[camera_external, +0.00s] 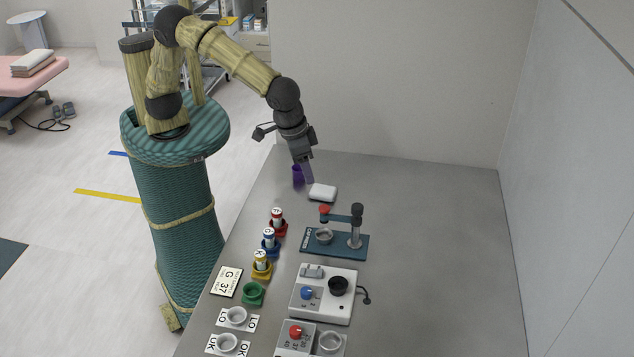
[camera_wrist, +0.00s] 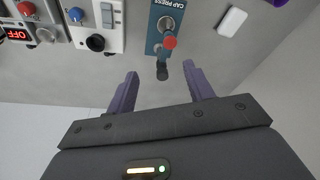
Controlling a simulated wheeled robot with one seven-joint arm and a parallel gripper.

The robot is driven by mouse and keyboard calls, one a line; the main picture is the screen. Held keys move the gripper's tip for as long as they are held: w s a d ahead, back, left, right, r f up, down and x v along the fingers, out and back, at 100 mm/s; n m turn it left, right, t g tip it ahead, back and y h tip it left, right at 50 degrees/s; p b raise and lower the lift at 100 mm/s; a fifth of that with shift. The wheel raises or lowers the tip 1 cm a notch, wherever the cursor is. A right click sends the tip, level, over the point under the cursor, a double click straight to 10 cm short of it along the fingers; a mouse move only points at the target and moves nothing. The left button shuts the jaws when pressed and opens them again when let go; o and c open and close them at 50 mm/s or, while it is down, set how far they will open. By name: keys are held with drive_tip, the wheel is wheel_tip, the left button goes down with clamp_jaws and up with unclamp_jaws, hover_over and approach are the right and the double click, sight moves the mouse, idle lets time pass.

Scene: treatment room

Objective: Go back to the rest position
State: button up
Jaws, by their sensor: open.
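My gripper (camera_external: 303,172) is above the far end of the grey table (camera_external: 430,230), next to a purple cup (camera_external: 297,178) and a white block (camera_external: 322,192). In the wrist view my gripper (camera_wrist: 163,88) shows two purple fingers spread apart with nothing between them. The blue cap press (camera_external: 340,245) with its red knob stands on the table; it also shows beyond the fingers in the wrist view (camera_wrist: 157,35). I cannot tell the exact height of the fingers above the table.
Red (camera_external: 278,228), blue (camera_external: 270,246) and yellow (camera_external: 262,270) holders with vials line the left edge. A green holder (camera_external: 252,293), a G 37 card (camera_external: 226,281), white device (camera_external: 324,294) and grey switch box (camera_external: 296,338) stand nearer. The table's right side is clear.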

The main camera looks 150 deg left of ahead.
drive_tip(key=s+d+f+m+t+h, duration=0.1)
drive_tip(key=s+d+f+m, duration=0.1)
drive_tip(key=s+d+m, duration=0.5)
drive_tip(key=s+d+f+m+h, duration=0.1)
drive_tip(key=s+d+m, duration=0.5)
drive_tip(key=s+d, duration=0.6)
drive_tip(key=s, duration=0.3)
drive_tip(key=shift+s+d+f+m+t, duration=0.15)
drive_tip(key=shift+s+f+m+t, duration=0.1)
drive_tip(key=shift+f+m+t, duration=0.15)
drive_tip(key=shift+r, duration=0.1)
drive_tip(key=shift+c, duration=0.5)
idle(0.8)
